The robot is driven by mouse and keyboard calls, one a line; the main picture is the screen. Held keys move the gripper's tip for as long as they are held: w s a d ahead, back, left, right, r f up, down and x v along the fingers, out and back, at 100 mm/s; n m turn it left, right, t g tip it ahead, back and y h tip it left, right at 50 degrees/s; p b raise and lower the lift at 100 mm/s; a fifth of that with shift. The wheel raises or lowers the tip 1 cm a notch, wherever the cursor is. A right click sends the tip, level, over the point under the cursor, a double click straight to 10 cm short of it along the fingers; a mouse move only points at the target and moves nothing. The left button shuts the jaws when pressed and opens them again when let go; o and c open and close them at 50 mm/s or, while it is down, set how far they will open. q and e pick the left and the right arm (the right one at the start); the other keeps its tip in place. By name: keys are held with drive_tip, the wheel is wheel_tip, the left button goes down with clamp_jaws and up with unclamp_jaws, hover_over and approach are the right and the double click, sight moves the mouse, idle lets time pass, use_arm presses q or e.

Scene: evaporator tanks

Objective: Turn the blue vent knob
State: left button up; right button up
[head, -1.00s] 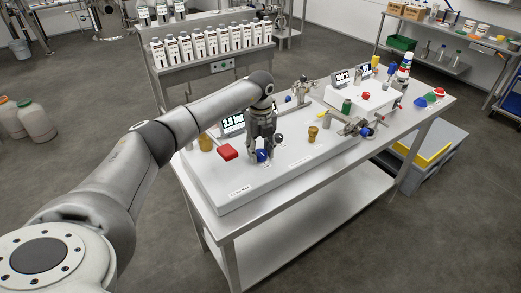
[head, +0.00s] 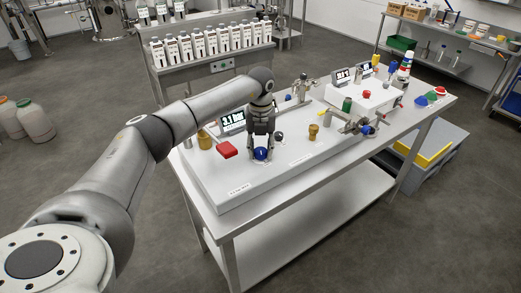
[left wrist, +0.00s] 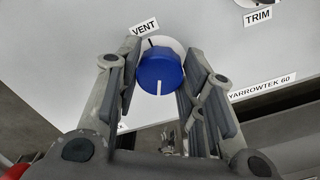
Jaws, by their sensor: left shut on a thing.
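The blue vent knob (head: 262,154) stands on the white panel box (head: 232,186) on the bench. In the left wrist view the knob (left wrist: 158,68) sits between the two fingers, below the VENT label (left wrist: 144,27). Its white pointer line faces the bottom of that view. My left gripper (head: 262,151) points down over the panel and is shut on the knob, one finger on each side. The knob's face is uncovered between the fingers. My right gripper does not show.
A dark knob (head: 279,137) and a brass fitting (head: 313,131) stand to the right. The panel's front is clear.

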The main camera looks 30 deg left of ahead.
use_arm(q)
drive_tip(key=m, duration=0.3)
drive_tip(key=shift+m+b, duration=0.4)
drive_tip(key=m, duration=0.3)
drive_tip(key=shift+m+b, duration=0.3)
drive_tip(key=shift+b, duration=0.1)
drive_tip(key=m, duration=0.3)
drive_tip(key=shift+m+b, duration=0.3)
drive_tip(key=m, duration=0.4)
drive_tip(key=shift+m+b, duration=0.3)
drive_tip(key=shift+b, duration=0.05)
drive_tip(key=m, duration=0.3)
drive_tip(key=shift+m, duration=0.3)
drive_tip(key=m, duration=0.3)
drive_tip(key=shift+m+b, duration=0.3)
drive_tip(key=shift+b, duration=0.1)
drive_tip(key=m, duration=0.4)
drive_tip(key=shift+r+m+b, duration=0.1)
drive_tip(key=shift+m+b, duration=0.2)
drive_tip(key=shift+m, duration=1.8)
